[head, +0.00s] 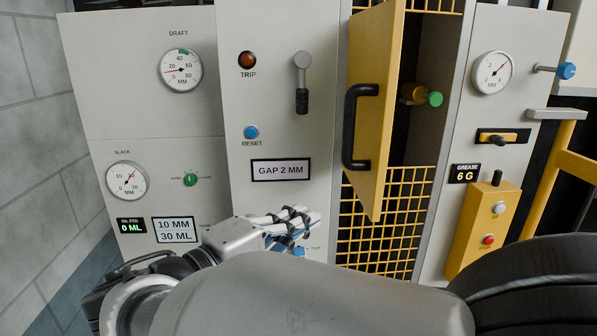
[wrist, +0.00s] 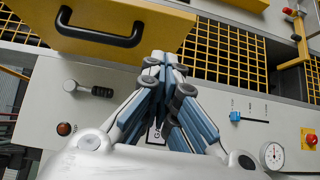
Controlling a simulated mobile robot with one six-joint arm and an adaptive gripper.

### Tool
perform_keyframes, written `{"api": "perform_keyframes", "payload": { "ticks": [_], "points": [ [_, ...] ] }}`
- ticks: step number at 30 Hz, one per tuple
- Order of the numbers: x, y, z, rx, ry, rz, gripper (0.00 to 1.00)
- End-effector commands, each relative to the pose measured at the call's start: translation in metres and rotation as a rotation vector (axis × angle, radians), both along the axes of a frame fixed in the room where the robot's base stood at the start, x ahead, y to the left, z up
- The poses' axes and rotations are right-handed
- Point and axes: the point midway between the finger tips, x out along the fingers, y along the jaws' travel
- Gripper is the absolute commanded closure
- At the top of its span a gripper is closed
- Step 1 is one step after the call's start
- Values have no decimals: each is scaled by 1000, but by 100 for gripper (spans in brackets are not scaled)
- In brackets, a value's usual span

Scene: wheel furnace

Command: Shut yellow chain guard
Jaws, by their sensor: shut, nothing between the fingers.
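The yellow chain guard (head: 372,110) is a hinged door with a black bar handle (head: 357,126). In the head view it stands open, swung out toward me, with a dark opening to its right. My gripper (head: 312,216) is low in front of the grey panel, left of and below the guard's lower edge, and looks apart from it. In the wrist view the guard (wrist: 120,25) and its handle (wrist: 98,36) are at the upper left. My gripper's fingertips (wrist: 165,58) are together and empty, beside the guard's edge in the picture. Whether they touch it is unclear.
Inside the opening is a shaft with a green end (head: 435,99). Yellow mesh (head: 385,215) lies below. A lever (head: 302,85) and blue reset button (head: 251,132) are on the panel left of the guard. A yellow button box (head: 482,232) and rail (head: 556,165) stand right.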

Motion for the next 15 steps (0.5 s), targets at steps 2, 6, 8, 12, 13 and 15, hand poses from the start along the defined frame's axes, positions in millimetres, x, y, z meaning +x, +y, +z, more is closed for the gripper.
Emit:
{"api": "perform_keyframes", "payload": {
  "ticks": [2, 6, 8, 12, 13, 15],
  "points": [
    [3, 10, 7, -19, -24, 20, 100],
    [12, 2, 8, -22, -31, 19, 100],
    [18, -6, 8, -22, -31, 19, 100],
    [38, -27, 9, -22, -28, 17, 100],
    [43, -32, 9, -22, -28, 15, 100],
    [54, -43, 9, -22, -28, 15, 100]
  ]
}}
